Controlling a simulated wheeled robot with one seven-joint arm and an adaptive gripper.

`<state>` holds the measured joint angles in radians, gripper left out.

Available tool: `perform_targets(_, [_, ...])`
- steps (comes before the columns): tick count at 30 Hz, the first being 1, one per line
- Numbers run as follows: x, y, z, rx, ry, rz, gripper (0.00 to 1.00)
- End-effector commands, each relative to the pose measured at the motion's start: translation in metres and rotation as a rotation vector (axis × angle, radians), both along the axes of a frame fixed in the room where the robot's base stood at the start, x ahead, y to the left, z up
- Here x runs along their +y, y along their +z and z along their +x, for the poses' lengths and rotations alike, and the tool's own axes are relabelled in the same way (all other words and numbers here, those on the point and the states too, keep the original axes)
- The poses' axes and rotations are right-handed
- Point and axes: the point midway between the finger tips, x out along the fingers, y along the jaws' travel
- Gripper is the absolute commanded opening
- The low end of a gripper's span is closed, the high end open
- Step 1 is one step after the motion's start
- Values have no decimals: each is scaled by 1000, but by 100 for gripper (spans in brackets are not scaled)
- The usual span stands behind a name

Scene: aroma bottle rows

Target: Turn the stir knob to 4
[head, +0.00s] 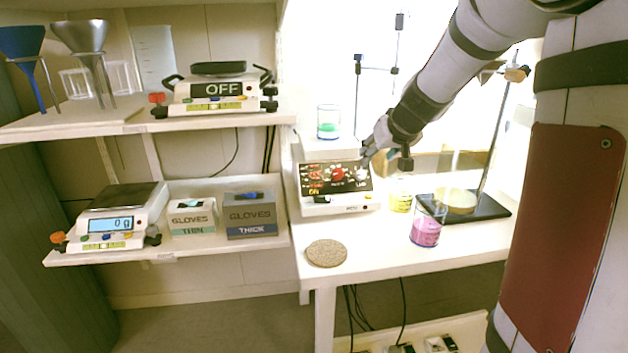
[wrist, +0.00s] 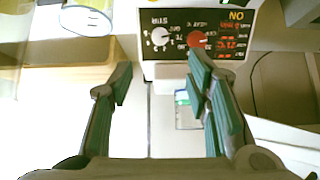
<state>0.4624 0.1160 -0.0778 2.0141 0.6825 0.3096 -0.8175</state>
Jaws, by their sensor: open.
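The stirring hotplate (head: 322,205) stands on the right bench with its black control panel facing out. The white stir knob (head: 361,174) is at the right of the panel, beside a red knob (head: 338,174). In the wrist view the panel is upside down, and the stir knob (wrist: 160,37) sits left of the red knob (wrist: 197,40). The stir knob's exact setting is too small to read. My gripper (head: 369,151) is open and empty, close to the panel's upper right. In the wrist view its fingers (wrist: 160,70) are spread apart, with the stir knob beyond their tips.
A beaker of green liquid (head: 328,126) stands on the hotplate. A yellow beaker (head: 401,195), a pink beaker (head: 426,231) and a stand's dark base (head: 485,207) are to the right. A cork mat (head: 326,253) lies in front. Bare bench shows around it.

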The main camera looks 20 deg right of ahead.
Motion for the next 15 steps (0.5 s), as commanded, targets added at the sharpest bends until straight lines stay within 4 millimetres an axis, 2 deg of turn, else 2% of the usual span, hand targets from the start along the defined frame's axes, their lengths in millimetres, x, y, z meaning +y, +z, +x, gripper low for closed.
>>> perform_targets(5, [-5, -12, 9, 1, -4, -2, 44])
perform_targets(15, [-17, -58, 52, 1, -3, -1, 44])
